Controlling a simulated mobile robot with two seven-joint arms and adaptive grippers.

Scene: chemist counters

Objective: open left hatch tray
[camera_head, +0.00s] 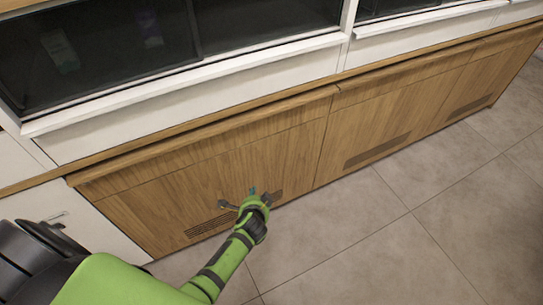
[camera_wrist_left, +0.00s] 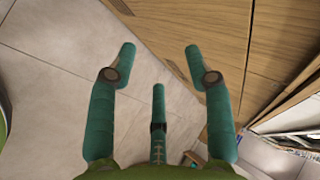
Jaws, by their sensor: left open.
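My left gripper (camera_head: 252,197) is open and empty in front of the left wooden counter panel (camera_head: 150,207), near its lower vent. In the left wrist view, the spread teal fingers of the gripper (camera_wrist_left: 160,58) have only floor and the wooden front behind them, with nothing between them. A white tray-like ledge (camera_head: 190,91) runs below the dark left hatch window (camera_head: 100,40), well above my gripper. I cannot tell for sure which part is the left hatch tray. My right gripper is not in view.
A second wooden panel (camera_head: 390,125) with a vent and a further white ledge (camera_head: 420,18) continue to the right. A white cabinet (camera_head: 75,215) with a handle stands at the left end. The tiled floor (camera_head: 390,240) in front is clear.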

